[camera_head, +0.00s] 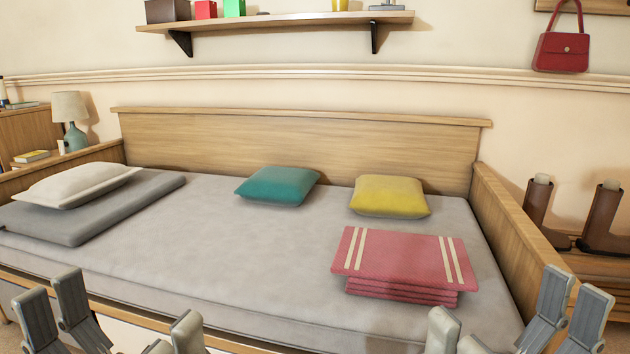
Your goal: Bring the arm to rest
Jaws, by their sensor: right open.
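My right gripper (505,318) is at the bottom right edge, with its grey fingers spread wide apart and nothing between them. My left gripper (115,320) is at the bottom left edge, also with spread fingers and nothing seen between them. Both are in front of the daybed, and their lower parts are cut off by the frame. The daybed's grey mattress (215,240) lies beyond them. A folded pink blanket (405,260) with pale stripes lies on its right part, beyond the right gripper.
A teal pillow (278,186) and a yellow pillow (390,196) lie near the headboard (300,148). A white pillow (78,186) rests on a folded grey blanket (90,222). The wooden armrest (520,225) bounds the right side. Brown boots (603,220) stand beyond it.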

